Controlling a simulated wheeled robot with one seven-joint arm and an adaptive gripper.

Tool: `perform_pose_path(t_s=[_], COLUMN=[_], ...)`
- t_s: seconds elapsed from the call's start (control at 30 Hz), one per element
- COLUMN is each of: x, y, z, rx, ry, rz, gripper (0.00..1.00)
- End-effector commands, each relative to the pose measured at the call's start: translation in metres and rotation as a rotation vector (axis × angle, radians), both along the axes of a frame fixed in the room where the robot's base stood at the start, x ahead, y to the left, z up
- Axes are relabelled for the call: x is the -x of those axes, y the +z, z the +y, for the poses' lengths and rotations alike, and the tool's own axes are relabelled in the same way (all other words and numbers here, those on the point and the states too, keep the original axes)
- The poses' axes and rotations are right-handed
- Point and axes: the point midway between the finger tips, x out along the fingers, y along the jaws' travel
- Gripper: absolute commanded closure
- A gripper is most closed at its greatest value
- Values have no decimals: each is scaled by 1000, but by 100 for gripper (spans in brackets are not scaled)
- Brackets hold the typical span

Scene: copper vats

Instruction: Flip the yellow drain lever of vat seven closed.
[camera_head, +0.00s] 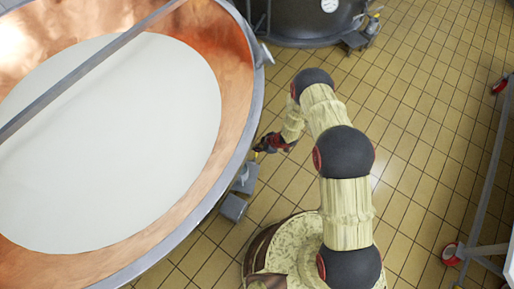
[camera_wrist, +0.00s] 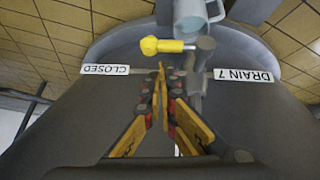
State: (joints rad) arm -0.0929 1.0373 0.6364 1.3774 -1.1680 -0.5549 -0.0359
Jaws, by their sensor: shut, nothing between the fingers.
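The vat (camera_head: 240,120) fills the left of the head view, copper inside and holding white liquid. In the wrist view its yellow drain lever (camera_wrist: 172,46) has a round yellow knob at its left end and a grey pivot at its right end. The knob points to the left, the side of the upside-down "CLOSED" label (camera_wrist: 105,70). A "DRAIN 7" label (camera_wrist: 243,75) is on the right. My gripper (camera_wrist: 162,72) is shut and empty, its tips just below the lever in the picture; contact cannot be told. My gripper (camera_head: 266,145) is beside the vat's rim in the head view.
A grey spout or pipe (camera_wrist: 196,14) is beyond the lever. Grey fittings (camera_head: 236,205) stand out below the vat's rim. Another dark vat (camera_head: 300,22) is at the back. A metal frame on red wheels (camera_head: 485,180) stands right. Tiled floor between is clear.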

Motion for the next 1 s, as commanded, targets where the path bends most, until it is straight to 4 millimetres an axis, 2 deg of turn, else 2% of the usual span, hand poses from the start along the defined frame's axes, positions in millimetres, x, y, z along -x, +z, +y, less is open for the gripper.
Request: perform_pose_path(t_s=[0.03, 0.07, 0.3, 0.43, 0.63, 1.0], x=[-2, -3, 4, 8, 10, 12], y=[18, 25, 68, 86, 100, 100], z=[7, 10, -20, -32, -42, -46], rx=[-3, -4, -6, -7, -7, 5], ry=[4, 5, 0, 2, 3, 2], rz=[-7, -9, -10, -10, -11, -5], gripper=[100, 100, 100, 100, 100, 100])
